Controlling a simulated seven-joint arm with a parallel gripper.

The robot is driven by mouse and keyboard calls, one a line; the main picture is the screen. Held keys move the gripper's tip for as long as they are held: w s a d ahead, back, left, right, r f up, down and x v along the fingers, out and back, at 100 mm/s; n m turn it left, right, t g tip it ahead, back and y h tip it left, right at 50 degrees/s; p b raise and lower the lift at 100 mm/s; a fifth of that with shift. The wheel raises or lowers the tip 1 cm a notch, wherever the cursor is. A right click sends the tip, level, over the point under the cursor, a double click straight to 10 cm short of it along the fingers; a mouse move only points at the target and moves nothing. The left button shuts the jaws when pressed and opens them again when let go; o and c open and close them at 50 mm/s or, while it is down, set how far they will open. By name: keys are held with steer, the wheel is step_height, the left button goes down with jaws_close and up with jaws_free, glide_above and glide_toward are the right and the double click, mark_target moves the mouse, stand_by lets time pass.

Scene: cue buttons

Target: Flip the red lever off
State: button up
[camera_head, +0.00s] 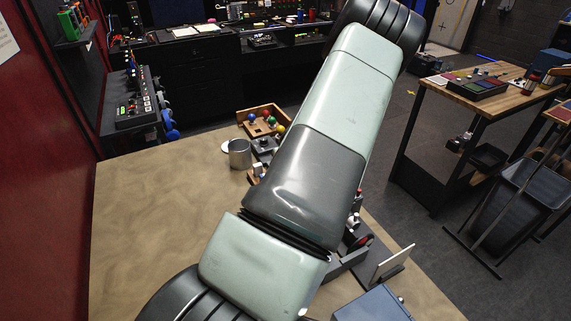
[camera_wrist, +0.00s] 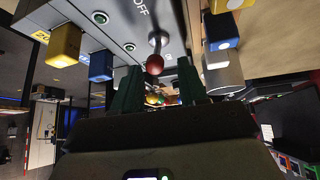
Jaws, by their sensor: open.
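In the wrist view a lever with a red ball knob (camera_wrist: 154,64) and a metal stem stands on a grey panel (camera_wrist: 120,22). The word OFF is printed on the panel beside the lever's base. My gripper (camera_wrist: 160,84) is open, with its two dark green fingers on either side of the line to the red knob. The knob appears just beyond the fingertips, and I cannot tell whether either finger touches it. In the head view my arm covers the middle of the table and hides my gripper and the lever.
In the wrist view a yellow block (camera_wrist: 65,45) and blue blocks (camera_wrist: 221,29) flank the panel. In the head view a metal mug (camera_head: 240,154) and a wooden tray (camera_head: 251,113) of coloured balls stand at the table's back. A blue box (camera_head: 372,306) sits front right; the table's left is clear.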

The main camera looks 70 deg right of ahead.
steer(key=v, duration=0.9)
steer(key=shift+a, duration=0.15)
steer(key=shift+s+r, duration=0.1)
steer(key=shift+r, duration=0.05)
